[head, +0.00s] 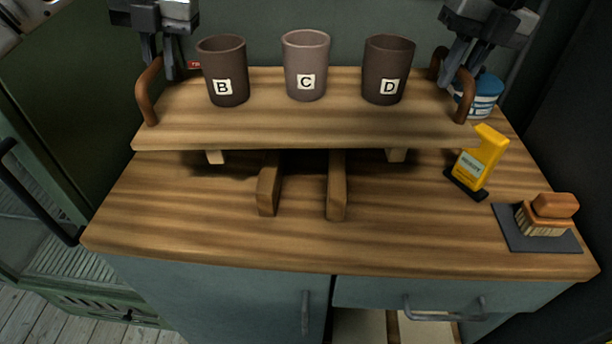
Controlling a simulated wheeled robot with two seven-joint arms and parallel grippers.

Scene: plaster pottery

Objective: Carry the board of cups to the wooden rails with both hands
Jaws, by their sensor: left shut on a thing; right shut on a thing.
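A wooden board (310,126) with a brown handle at each end is held above the worktop, roughly level. Three dark cups stand upright on it in a row: cup B (224,70) at left, cup C (306,62) in the middle, cup D (388,68) at right. My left gripper (172,72) is shut on the left handle (147,92). My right gripper (464,66) is shut on the right handle (464,92). Two wooden rails (268,190) (337,190) lie on the worktop below the board's front edge; their far parts are hidden under the board.
On the wooden worktop (200,225), a yellow bottle (483,156) stands right of the board. A brush (545,215) lies on a dark mat (510,230) at the front right. A blue tub (486,92) is behind the right handle. The worktop's front left is clear.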

